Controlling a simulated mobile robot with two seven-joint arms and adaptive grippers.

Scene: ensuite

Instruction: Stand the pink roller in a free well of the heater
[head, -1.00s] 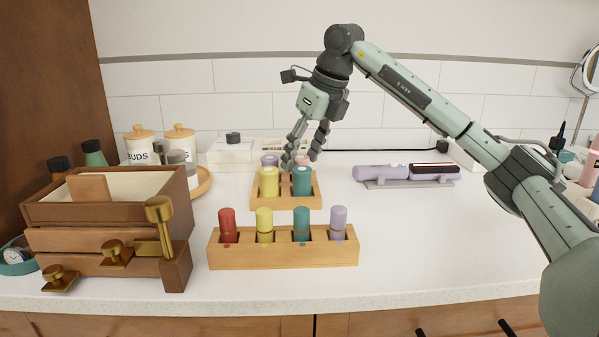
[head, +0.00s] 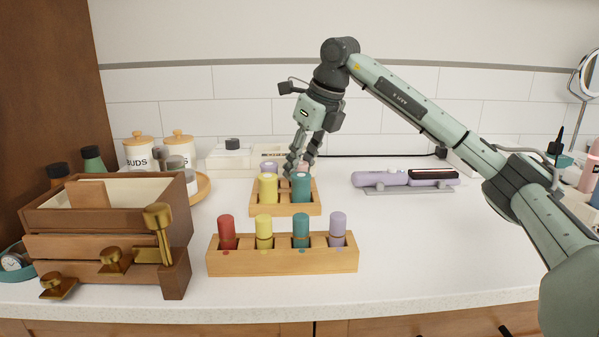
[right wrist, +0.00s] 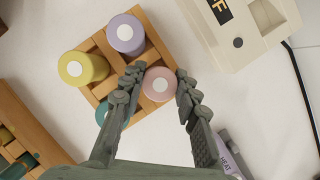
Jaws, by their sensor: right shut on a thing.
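The pink roller (right wrist: 161,84) stands in a corner well of a wooden four-well tray (head: 287,210), beside a purple roller (right wrist: 126,34), a yellow roller (head: 268,187) and a teal roller (head: 301,188). My right gripper (right wrist: 154,88) points down from above with one finger on each side of the pink roller and is shut on it. In the head view the fingers (head: 300,167) largely hide this roller. A white unit with an OFF-like display (right wrist: 222,11), apparently the heater, stands behind the tray; its wells are mostly out of sight. My left gripper is not in view.
A wooden rack (head: 283,263) with red, yellow, teal and lavender pieces stands in front. A wooden drawer box (head: 70,245) is at left. A lavender appliance (head: 380,179) lies on a grey stand at right. The counter at front right is clear.

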